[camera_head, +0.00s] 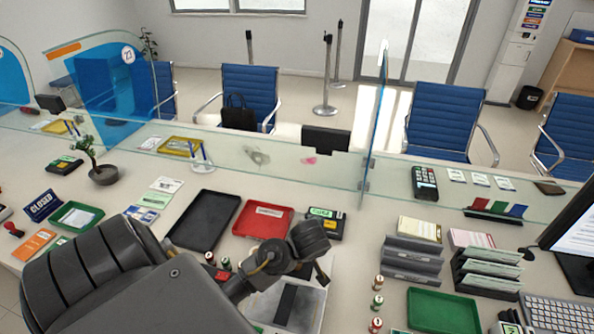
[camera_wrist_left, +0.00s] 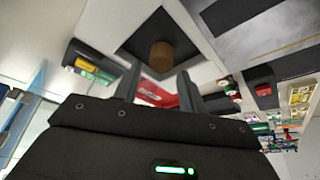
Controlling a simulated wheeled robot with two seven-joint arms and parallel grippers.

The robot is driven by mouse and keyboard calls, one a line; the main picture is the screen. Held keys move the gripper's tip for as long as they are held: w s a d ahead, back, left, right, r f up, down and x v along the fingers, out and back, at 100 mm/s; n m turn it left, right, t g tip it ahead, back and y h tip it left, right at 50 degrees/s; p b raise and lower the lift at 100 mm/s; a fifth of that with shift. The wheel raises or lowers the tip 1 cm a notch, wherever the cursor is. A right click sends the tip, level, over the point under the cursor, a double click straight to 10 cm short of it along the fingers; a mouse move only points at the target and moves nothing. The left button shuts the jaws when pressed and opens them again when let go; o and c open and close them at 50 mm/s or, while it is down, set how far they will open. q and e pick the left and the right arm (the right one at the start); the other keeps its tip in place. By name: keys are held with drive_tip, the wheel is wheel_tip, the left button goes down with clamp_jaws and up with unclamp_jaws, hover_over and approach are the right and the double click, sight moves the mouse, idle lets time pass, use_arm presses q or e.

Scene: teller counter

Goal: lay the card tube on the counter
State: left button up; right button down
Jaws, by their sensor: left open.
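The card tube (camera_wrist_left: 160,56) appears as a short brown cylinder in the left wrist view, seen against a dark tray-like surface. It lies just past the fingertips of my left gripper (camera_wrist_left: 159,70), in line with the gap between them. The fingers are apart with nothing visibly clamped. I cannot tell whether the tube touches the surface behind it. In the head view I cannot make out the tube. My left arm crosses the pale counter (camera_head: 345,262) there and hides part of it. My right gripper is not in view.
A black tray (camera_head: 188,231) and a red tray (camera_head: 248,222) lie beyond my left arm. A green tray (camera_head: 440,311), small stamps (camera_head: 377,302) and dark file racks (camera_head: 412,262) stand to the right. A glass screen (camera_head: 300,165) runs along the back.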

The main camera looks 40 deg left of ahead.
use_arm(q)
drive_tip(key=x, duration=0.2)
drive_tip(key=shift+f+p, duration=0.3)
drive_tip(key=shift+p, duration=0.05)
drive_tip(key=shift+a+f, duration=0.25)
drive_tip(key=shift+f, duration=0.25)
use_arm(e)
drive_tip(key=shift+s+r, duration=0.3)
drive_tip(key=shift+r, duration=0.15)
use_arm(q)
drive_tip(key=shift+c, duration=1)
drive_tip(key=c, duration=0.6)
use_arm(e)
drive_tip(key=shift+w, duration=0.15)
